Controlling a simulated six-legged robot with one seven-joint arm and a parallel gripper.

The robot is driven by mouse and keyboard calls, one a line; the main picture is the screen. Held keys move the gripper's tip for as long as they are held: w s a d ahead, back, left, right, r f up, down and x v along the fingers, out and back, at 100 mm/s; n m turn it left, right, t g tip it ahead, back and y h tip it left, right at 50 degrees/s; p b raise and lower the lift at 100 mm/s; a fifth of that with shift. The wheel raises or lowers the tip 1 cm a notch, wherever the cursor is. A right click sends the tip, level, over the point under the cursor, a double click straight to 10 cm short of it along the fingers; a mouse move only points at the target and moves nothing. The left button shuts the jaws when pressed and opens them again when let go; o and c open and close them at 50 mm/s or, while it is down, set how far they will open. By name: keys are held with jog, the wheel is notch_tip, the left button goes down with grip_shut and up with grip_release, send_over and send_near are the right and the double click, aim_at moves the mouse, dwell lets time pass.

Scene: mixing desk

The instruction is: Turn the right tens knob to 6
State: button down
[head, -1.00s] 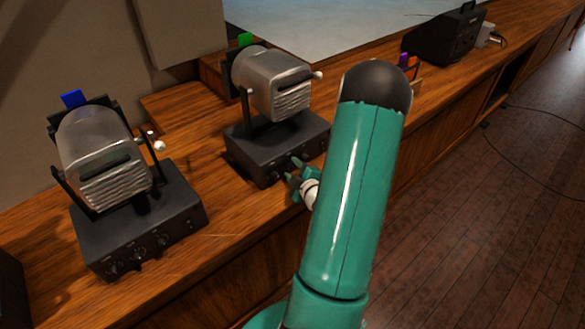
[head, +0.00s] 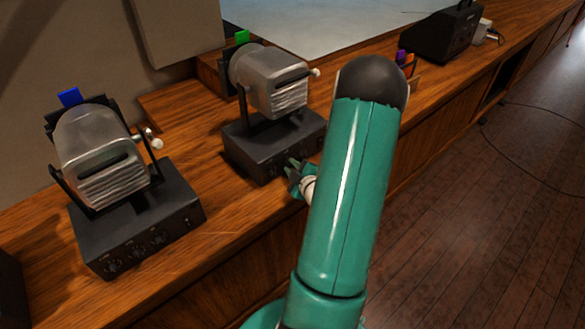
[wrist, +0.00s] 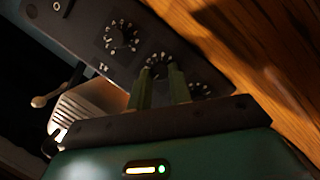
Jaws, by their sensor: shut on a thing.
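The right unit (head: 270,146) is a dark box carrying a grey metal drum (head: 268,78) with a green tab behind it. In the wrist view its panel shows a row of dial knobs with white markings. My gripper (wrist: 160,72) has its two green fingers around the middle knob (wrist: 156,67) and is shut on it. The knob is partly hidden by the fingers, and its setting and the small labels are too blurred to read. In the head view my gripper (head: 294,170) is at the front face of the right unit, partly behind my arm.
A like unit (head: 140,220) with a blue tab and front knobs stands to the left. A neighbouring dial knob (wrist: 122,38) is close to my fingers, and another dial (wrist: 200,88) is partly covered on the other side. A black box (head: 445,35) stands far right on the wooden desk.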

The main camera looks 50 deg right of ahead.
jog(key=m+y, duration=0.2)
jog(key=m, duration=0.1)
jog(key=shift+d+r+m, duration=0.1)
jog(key=shift+d+m, duration=0.1)
jog(key=shift+m, duration=0.1)
jog(key=m+y, duration=0.1)
jog(key=m, duration=0.1)
jog(key=m+y, duration=0.1)
jog(key=m, duration=0.1)
jog(key=shift+d+t, duration=0.2)
jog(key=shift+t, duration=0.1)
jog(key=m+y, duration=0.2)
jog(key=m, duration=0.2)
jog(key=shift+d+t, duration=0.2)
jog(key=shift+t, duration=0.2)
jog(key=m+t+y, duration=0.1)
jog(key=m, duration=0.2)
jog(key=shift+d+m+y, duration=0.1)
jog(key=shift+m+y, duration=0.2)
jog(key=shift+y, duration=0.1)
jog(key=c, duration=1.3)
grip_release()
jog(key=shift+f, duration=0.2)
jog(key=shift+s, duration=0.1)
